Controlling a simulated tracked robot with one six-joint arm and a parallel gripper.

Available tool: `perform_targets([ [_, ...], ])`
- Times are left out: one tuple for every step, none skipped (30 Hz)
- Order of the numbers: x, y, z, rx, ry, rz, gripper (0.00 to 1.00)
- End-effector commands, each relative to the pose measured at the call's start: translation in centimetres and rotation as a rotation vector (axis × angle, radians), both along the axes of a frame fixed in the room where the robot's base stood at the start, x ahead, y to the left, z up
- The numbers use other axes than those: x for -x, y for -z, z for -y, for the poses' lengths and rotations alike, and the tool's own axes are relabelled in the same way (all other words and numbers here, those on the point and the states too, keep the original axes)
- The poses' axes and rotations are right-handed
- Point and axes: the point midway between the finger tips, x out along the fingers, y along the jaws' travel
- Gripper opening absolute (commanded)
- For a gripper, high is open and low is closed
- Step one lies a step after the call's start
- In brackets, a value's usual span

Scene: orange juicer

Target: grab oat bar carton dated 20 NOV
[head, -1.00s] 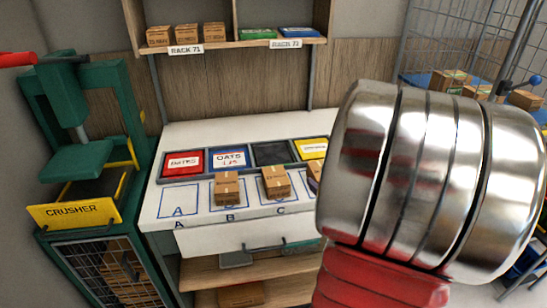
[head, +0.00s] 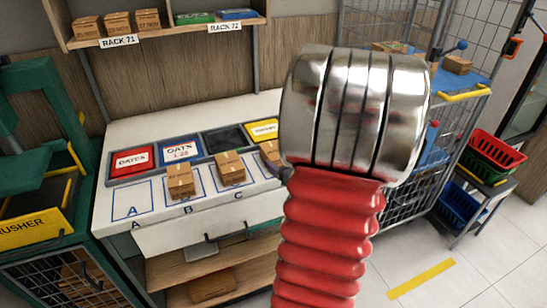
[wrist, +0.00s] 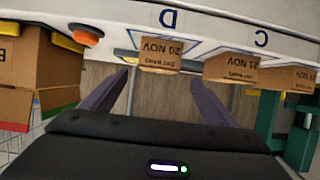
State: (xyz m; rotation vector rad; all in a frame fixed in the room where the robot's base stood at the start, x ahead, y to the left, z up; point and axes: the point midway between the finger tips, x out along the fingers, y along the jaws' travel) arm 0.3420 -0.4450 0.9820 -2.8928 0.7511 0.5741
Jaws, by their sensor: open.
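In the wrist view, the brown oat bar carton marked 20 NOV (wrist: 160,56) sits at slot D on the white worktop, its print upside down. My gripper (wrist: 160,78) is open and empty, with its two dark fingers spread to either side of that carton's line. The carton appears just beyond the fingertips; I cannot tell the exact gap. A carton marked 21 NOV (wrist: 232,69) stands at slot C, with another carton (wrist: 287,78) beyond it. In the head view, the carton at slot D (head: 270,151) is partly hidden by my arm.
The worktop (head: 112,233) also holds red, blue, dark and yellow bins behind the slots. Cartons stand at slots B (head: 180,181) and C (head: 230,168); slot A is empty. A green crusher (head: 30,150) stands left, a wire cage trolley (head: 410,190) right. A larger box (wrist: 38,85) shows left in the wrist view.

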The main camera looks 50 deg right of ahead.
Motion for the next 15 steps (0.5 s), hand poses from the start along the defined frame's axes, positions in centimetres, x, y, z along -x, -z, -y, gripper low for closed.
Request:
perform_targets([
  [-0.6,0.3,0.2,-0.002,-0.003,-0.001,0.8],
  [-0.9,0.5,0.4,-0.002,-0.003,-0.001,0.8],
  [-1.2,0.6,0.6,-0.002,-0.002,-0.001,0.8],
  [-1.5,0.8,0.8,-0.002,-0.002,-0.001,0.8],
  [-1.8,0.9,0.9,-0.001,-0.002,-0.002,0.8],
  [-2.2,1.1,1.1,-0.002,-0.003,-0.002,0.8],
  [-2.5,1.3,1.3,-0.002,-0.002,-0.001,0.8],
  [-2.8,1.4,1.5,-0.002,-0.002,-0.001,0.8],
  [-3.2,1.6,1.7,-0.001,-0.002,-0.002,0.8],
  [-3.4,1.7,1.9,-0.002,-0.002,-0.001,0.8],
  [-3.7,1.8,2.0,-0.002,-0.002,-0.001,0.8],
  [-4.0,1.9,2.2,0.0,-0.002,-0.001,0.8],
  [-4.2,2.0,2.3,0.0,-0.003,-0.001,0.8],
  [-4.3,2.1,2.3,0.0,-0.002,-0.001,0.8],
  [-4.4,2.1,2.4,0.0,-0.001,-0.001,0.8],
])
